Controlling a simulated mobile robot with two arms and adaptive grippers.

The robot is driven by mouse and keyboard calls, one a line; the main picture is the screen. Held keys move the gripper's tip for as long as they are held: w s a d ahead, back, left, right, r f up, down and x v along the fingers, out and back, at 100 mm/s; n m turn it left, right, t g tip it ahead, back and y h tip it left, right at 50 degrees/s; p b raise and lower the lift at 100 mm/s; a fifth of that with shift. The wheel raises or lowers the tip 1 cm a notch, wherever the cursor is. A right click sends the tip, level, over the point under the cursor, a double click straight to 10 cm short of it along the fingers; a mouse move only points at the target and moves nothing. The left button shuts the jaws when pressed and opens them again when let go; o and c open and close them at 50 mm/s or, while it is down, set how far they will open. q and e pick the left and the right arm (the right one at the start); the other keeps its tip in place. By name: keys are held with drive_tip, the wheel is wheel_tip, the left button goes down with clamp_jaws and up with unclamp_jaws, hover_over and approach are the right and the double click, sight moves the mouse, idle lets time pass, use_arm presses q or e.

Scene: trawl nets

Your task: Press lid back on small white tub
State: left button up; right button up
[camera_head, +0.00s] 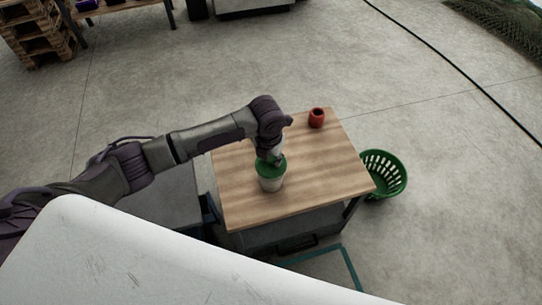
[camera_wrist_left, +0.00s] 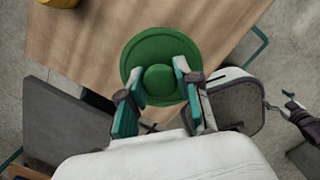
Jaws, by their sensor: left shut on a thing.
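The small white tub (camera_head: 271,183) stands upright on the wooden table, near its middle. The round green lid (camera_head: 265,172) is at the tub's top; I cannot tell whether it is fully seated or slightly above the rim. In the left wrist view the lid (camera_wrist_left: 150,50) is seen from above, with a round knob in its centre. My left gripper (camera_head: 271,160) comes down from above, and its two teal fingers (camera_wrist_left: 160,82) are shut on the knob. The lid hides the tub in the left wrist view.
The wooden table (camera_head: 320,165) has free room around the tub. A red pot (camera_head: 316,118) stands near its back right corner. A green basket (camera_head: 384,174) is on the floor beside the table's right edge. A yellow object (camera_wrist_left: 60,3) is cut off at the left wrist view's top.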

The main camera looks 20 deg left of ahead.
use_arm(q)
drive_tip(key=shift+r+p, duration=0.1)
drive_tip(key=shift+p, duration=0.25)
idle(0.3)
drive_tip(key=shift+f, duration=0.2)
idle(0.8)
drive_tip(key=shift+p, duration=0.5)
idle(0.5)
drive_tip(key=o, duration=1.5)
drive_tip(key=shift+r, duration=0.15)
drive_tip(key=shift+r+p, duration=3.4)
drive_tip(key=shift+p, duration=0.25)
